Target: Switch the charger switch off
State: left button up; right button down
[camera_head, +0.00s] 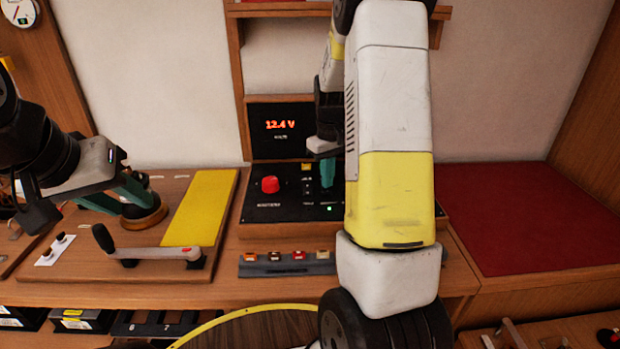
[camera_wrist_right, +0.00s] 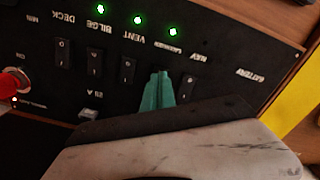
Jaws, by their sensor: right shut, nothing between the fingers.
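The black switch panel (camera_head: 285,200) stands at the back of the bench. In the right wrist view, a row of dark rocker switches shows, with labels such as DECK, BILGE and VENT. A small label (camera_wrist_right: 163,46) that seems to read CHARGER has a lit green lamp (camera_wrist_right: 173,31) beside it. My right gripper (camera_wrist_right: 160,78) is shut and empty, its teal fingertips at the panel just below that label. They hide the charger switch, so its position and any contact cannot be told. In the head view, the right gripper (camera_head: 327,173) is before the panel. My left gripper (camera_head: 140,198) is over a brass round fitting (camera_head: 146,217).
A red knob (camera_head: 270,184) is left of the switches; a display (camera_head: 281,125) above reads 12.4 V. A lever with a black grip (camera_head: 104,238) and a yellow board (camera_head: 202,205) lie left. A strip of small coloured buttons (camera_head: 287,262) sits in front. The red mat (camera_head: 535,220) is clear.

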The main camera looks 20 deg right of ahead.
aim_at(326, 191)
jog(key=shift+f, duration=0.95)
dwell(0.9)
jog(key=shift+r, duration=3.5)
jog(key=s+a+r+m+t+y, duration=0.1)
jog(key=s+a+r+t, duration=0.2)
jog(key=s+a+r, duration=0.65)
jog(key=s+a+r+t, duration=0.1)
jog(key=s+r, duration=0.1)
jog(key=s, duration=0.4)
jog(key=s+a+r+m+t+y, duration=0.1)
jog(key=s+a+r+t, duration=0.1)
jog(key=s, duration=0.5)
jog(key=shift+s+a, duration=0.15)
jog(key=shift+s, duration=0.1)
